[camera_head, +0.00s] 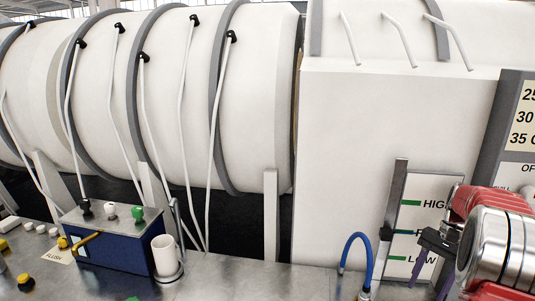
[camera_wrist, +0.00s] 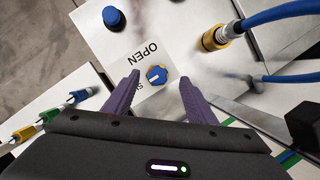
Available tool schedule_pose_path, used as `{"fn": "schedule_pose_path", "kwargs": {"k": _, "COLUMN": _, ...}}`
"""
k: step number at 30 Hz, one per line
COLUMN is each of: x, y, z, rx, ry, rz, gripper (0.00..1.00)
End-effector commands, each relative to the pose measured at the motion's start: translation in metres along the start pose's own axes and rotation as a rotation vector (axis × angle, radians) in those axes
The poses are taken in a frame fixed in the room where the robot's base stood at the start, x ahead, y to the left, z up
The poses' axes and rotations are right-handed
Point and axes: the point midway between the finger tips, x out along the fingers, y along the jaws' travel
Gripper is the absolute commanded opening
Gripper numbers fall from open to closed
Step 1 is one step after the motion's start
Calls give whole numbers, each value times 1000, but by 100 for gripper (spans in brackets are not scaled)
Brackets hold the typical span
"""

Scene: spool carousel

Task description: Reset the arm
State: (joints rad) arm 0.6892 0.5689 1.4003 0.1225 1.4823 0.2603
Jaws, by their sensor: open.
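My gripper (camera_head: 431,272) is at the lower right of the head view, in front of the panel marked HIGH and LOW. Its purple fingers also show in the wrist view (camera_wrist: 159,75), spread apart with nothing held between them. A round blue and yellow knob (camera_wrist: 157,76) appears between the fingertips in the wrist view, beside the word OPEN. A second label by it is partly hidden by a finger. I cannot tell how far the fingertips are from the knob.
A blue hose (camera_head: 352,243) arches up from the metal bench; the wrist view shows a blue hose on a yellow fitting (camera_wrist: 216,38). A blue knob (camera_wrist: 113,18) stands nearby. Bare bench lies between.

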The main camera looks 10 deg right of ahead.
Motion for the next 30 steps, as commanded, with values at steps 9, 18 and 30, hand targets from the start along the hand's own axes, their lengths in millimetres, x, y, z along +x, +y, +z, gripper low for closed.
{"fn": "schedule_pose_path", "kwargs": {"k": 9, "x": 14, "y": -1, "z": 34, "rx": -113, "ry": 88, "rz": 19, "gripper": 51}}
{"fn": "schedule_pose_path", "kwargs": {"k": 18, "x": 11, "y": -18, "z": 90, "rx": -262, "ry": 200, "rz": 40, "gripper": 51}}
{"fn": "schedule_pose_path", "kwargs": {"k": 30, "x": 11, "y": -35, "z": 170, "rx": -459, "ry": 345, "rz": 57, "gripper": 51}}
